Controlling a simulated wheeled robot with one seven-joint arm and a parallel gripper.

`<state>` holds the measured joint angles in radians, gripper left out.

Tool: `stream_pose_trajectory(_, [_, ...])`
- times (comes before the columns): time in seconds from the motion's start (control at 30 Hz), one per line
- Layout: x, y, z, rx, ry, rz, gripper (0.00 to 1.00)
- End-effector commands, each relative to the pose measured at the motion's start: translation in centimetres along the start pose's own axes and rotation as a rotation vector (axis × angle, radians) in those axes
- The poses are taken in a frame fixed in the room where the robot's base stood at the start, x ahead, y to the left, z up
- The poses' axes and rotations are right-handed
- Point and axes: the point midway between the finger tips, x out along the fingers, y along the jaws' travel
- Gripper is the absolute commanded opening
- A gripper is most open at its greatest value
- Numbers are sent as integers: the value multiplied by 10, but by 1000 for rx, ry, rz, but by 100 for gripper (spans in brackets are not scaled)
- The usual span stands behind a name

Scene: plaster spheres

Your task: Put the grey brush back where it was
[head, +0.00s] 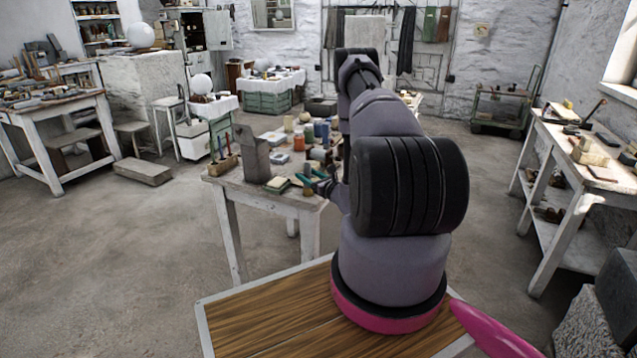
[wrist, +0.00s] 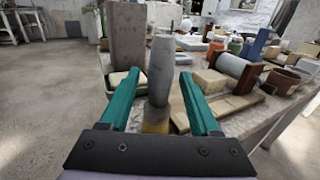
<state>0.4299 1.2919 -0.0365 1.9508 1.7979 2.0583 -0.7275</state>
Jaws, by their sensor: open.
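A grey tapered piece with a yellowish-brown lower end, which looks like the grey brush (wrist: 159,68), stands roughly upright in the wrist view. My gripper (wrist: 160,76) has its two green fingers spread to either side of it, with a gap on each side. In the head view my gripper (head: 317,181) is low at the front edge of the worktable (head: 270,196). The brush is too small there to tell for certain. Its lowest part is hidden by the gripper body in the wrist view.
A tall grey block (wrist: 127,36) stands close behind the left finger; it also shows in the head view (head: 254,157).

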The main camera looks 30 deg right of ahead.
Motion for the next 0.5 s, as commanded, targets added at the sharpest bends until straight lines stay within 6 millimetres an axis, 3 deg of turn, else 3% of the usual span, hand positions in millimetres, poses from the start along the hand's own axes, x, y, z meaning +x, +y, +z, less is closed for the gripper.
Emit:
stream_pose_trajectory(0.2, [-50,-2,0,4,2,-5,63])
stream_pose_trajectory(0.5, [-86,0,0,1,0,-1,63])
